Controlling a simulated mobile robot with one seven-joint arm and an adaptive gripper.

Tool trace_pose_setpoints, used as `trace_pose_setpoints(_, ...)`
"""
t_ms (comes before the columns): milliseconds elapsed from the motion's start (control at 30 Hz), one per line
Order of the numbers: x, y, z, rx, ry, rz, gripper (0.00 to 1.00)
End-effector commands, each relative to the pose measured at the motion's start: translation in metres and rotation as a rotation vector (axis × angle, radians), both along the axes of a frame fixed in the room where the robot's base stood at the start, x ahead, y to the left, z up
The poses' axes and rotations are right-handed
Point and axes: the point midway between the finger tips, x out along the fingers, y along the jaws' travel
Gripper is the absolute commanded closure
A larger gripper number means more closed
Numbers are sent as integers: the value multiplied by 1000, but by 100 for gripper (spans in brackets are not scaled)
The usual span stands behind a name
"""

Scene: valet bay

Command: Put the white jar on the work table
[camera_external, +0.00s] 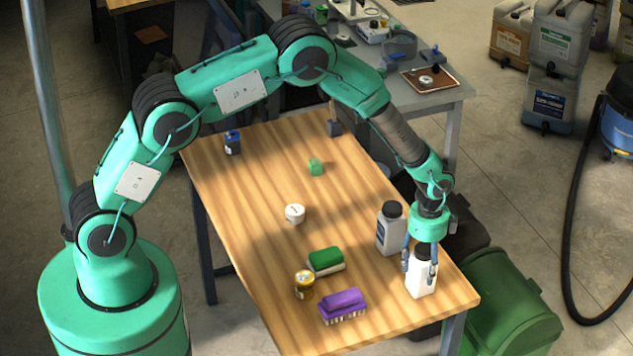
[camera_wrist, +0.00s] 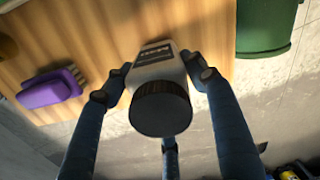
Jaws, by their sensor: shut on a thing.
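The white jar (camera_external: 421,284), a pale squarish container, is upright at the right front corner of the wooden work table (camera_external: 370,190). My gripper (camera_external: 420,262) is over it with its fingers closed around its upper part. In the wrist view, the fingers of my gripper (camera_wrist: 156,85) grip the white jar (camera_wrist: 155,62), which shows a round black lid and a dark label.
A green bin (camera_external: 510,305) stands beyond the right edge. The table's middle is mostly clear.

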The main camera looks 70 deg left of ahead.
Motion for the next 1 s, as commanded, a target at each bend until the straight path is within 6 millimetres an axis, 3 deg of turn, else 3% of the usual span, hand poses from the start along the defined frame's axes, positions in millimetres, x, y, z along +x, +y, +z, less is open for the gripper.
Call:
trace_pose_setpoints(267,1,0,-2,0,-1,0,100)
trace_pose_setpoints(300,0,0,-3,0,0,0,40)
trace_pose_setpoints(400,0,0,-2,0,0,0,25)
trace_pose_setpoints(767,0,0,-1,0,0,0,25)
trace_pose_setpoints(1000,1,0,15,0,-1,0,25)
